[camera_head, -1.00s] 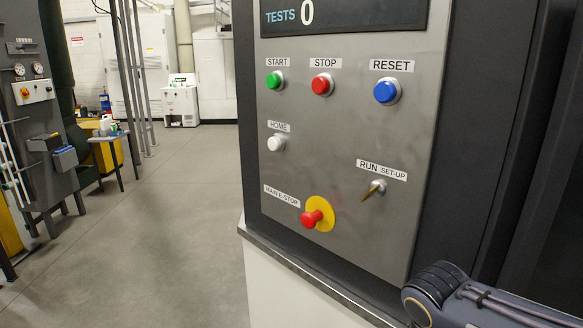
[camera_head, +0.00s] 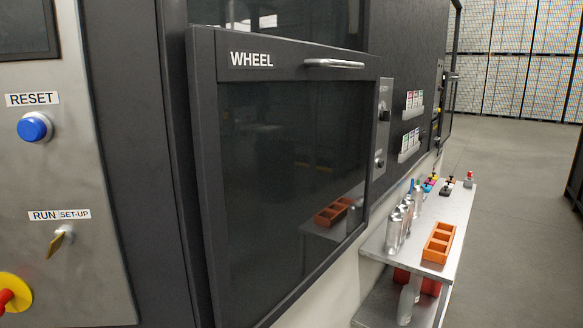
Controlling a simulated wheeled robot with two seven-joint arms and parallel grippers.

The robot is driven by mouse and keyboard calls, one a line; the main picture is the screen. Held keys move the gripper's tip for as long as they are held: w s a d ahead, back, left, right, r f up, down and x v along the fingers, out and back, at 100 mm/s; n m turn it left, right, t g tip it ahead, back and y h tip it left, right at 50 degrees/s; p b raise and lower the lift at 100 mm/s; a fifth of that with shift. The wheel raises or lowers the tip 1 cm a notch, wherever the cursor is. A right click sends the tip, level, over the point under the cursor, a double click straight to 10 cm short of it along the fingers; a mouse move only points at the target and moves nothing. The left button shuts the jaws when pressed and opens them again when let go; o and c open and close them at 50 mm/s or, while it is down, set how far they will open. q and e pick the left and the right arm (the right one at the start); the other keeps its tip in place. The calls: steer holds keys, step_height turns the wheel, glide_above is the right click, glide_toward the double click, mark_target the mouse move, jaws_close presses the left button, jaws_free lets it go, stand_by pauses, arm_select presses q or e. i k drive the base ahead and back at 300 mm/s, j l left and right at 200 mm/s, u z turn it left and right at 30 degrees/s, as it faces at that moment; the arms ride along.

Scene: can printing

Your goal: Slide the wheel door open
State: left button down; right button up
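The wheel door (camera_head: 285,165) is a dark glass panel in a black frame, labelled WHEEL at its upper left. It stands in the middle of the head view, and its panel sits proud of the machine front. A horizontal silver bar handle (camera_head: 334,64) is on its top frame, right of the label. I cannot tell from this view whether the door is fully closed. Neither of my grippers is in view, and nothing touches the handle.
Left of the door is the control panel with a blue RESET button (camera_head: 35,127), a RUN/SET-UP switch (camera_head: 61,238) and a red stop button (camera_head: 8,297). At right, a metal shelf (camera_head: 375,246) holds several cans (camera_head: 396,232) and an orange tray (camera_head: 428,256). Open floor (camera_head: 510,190) lies beyond.

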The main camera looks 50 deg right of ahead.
mark_target(284, 130)
steer(key=z, duration=0.5)
steer(key=k+j+z, duration=0.1)
steer(key=z, duration=0.85)
steer(key=k+z, duration=0.1)
steer(key=z, duration=0.4)
